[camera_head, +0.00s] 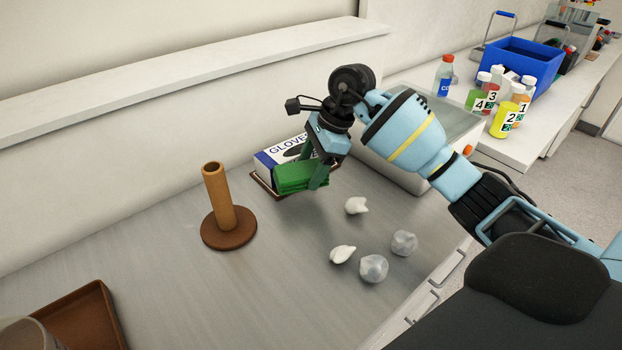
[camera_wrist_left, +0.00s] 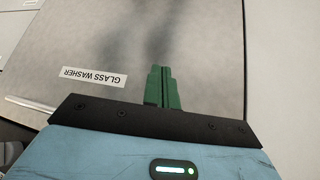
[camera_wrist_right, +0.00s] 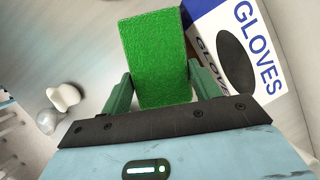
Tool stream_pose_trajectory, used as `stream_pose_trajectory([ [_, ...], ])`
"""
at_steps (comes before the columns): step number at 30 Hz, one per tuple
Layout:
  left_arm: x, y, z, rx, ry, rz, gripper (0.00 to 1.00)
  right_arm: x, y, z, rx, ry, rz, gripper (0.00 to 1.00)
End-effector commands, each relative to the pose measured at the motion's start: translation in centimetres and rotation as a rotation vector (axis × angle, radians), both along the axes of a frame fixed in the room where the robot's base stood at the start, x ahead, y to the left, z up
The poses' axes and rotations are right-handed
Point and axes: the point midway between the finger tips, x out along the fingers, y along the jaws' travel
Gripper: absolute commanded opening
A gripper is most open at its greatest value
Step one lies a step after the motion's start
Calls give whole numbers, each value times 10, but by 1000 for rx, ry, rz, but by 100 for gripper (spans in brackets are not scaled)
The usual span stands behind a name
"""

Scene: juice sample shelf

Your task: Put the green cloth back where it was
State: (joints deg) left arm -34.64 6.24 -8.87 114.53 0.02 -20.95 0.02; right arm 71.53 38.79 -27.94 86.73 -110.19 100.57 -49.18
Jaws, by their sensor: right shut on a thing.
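The green cloth (camera_head: 298,178) is a folded block, held just in front of the glove box (camera_head: 271,159). My right gripper (camera_head: 318,176) is shut on it; in the right wrist view the green cloth (camera_wrist_right: 155,55) sits between the two fingers, with the glove box (camera_wrist_right: 262,45) close at its right. A thin brown tray edge (camera_head: 264,186) shows under the box. I cannot tell whether the cloth touches the tray. My left gripper (camera_wrist_left: 162,70) shows only in the left wrist view, its fingers together and empty, over a grey surface labelled GLASS WASHER.
A brown post on a round base (camera_head: 229,228) stands left of the cloth. Several crumpled white and clear pieces (camera_head: 373,268) lie in front on the grey bench. A brown tray (camera_head: 85,315) is at the lower left. Numbered bottles (camera_head: 505,120) and a blue crate (camera_head: 520,62) stand at the right.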

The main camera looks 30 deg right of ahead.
Motion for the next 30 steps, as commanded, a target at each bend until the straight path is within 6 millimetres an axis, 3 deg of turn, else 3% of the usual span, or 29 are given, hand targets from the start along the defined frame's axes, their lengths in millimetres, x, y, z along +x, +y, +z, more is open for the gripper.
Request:
stream_pose_trajectory([
  [5,4,0,1,0,-9,0,0,0,0,-7,1,2,0,37],
  [12,8,0,4,0,-17,1,0,0,0,-36,-1,2,-1,37],
  [26,4,0,-1,0,-7,0,0,0,0,-43,-1,0,0,37],
  [27,3,0,-1,1,-5,0,0,0,0,-43,-1,0,0,63],
  [30,1,0,-1,0,-2,1,0,0,0,-42,0,-1,0,76],
])
